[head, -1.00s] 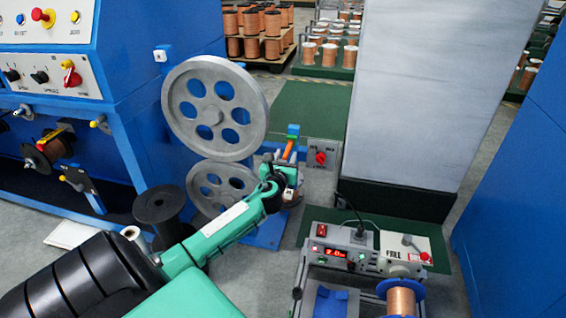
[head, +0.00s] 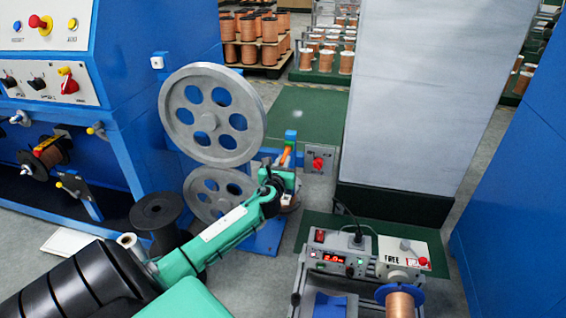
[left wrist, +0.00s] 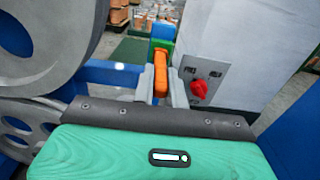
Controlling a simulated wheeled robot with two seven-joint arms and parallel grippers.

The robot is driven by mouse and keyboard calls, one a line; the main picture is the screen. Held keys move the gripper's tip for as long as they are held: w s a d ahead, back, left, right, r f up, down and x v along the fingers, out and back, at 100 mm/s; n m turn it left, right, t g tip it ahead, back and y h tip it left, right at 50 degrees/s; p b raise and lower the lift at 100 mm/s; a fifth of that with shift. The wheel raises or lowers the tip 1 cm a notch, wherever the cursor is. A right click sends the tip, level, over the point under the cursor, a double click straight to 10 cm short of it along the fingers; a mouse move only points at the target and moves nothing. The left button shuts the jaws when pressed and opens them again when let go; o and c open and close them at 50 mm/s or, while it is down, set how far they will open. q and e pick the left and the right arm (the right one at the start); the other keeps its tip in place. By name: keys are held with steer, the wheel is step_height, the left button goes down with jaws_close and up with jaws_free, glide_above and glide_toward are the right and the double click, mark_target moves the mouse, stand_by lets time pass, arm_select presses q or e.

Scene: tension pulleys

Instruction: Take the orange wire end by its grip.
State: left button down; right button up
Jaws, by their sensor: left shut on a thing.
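The orange grip of the wire end (left wrist: 160,76) stands between my left gripper's two grey fingers (left wrist: 161,88) in the left wrist view. The fingers are shut on it, and its upper part shows above them. In the head view the orange grip (head: 286,154) shows small at the tip of my green left arm, with the left gripper (head: 284,170) around its lower part. A blue and green holder (left wrist: 162,43) stands right behind the grip. The wire itself cannot be made out. My right gripper is not in view.
Two large grey pulleys, upper (head: 212,113) and lower (head: 218,192), stand close to the left of the gripper. A panel with a red knob (head: 318,163) is close to the right. A grey device with a copper spool (head: 400,303) is at the front right.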

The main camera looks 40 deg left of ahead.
mark_target(282, 165)
arm_select(q)
steer(key=shift+s+d, duration=0.1)
steer(key=shift+s, duration=0.15)
stand_by(0.4)
steer(key=shift+s+d+p, duration=0.2)
steer(key=shift+s+p, duration=0.05)
steer(key=shift+p, duration=0.15)
steer(key=shift+s, duration=0.15)
steer(key=shift+s+d+p, duration=0.3)
steer(key=shift+s+p, duration=0.1)
steer(key=shift+s, duration=0.1)
steer(key=shift+s+d, duration=0.2)
steer(key=shift+s, duration=0.05)
stand_by(0.5)
steer(key=shift+s+d+p, duration=0.15)
steer(key=shift+s+p, duration=0.15)
steer(key=shift+p, duration=0.1)
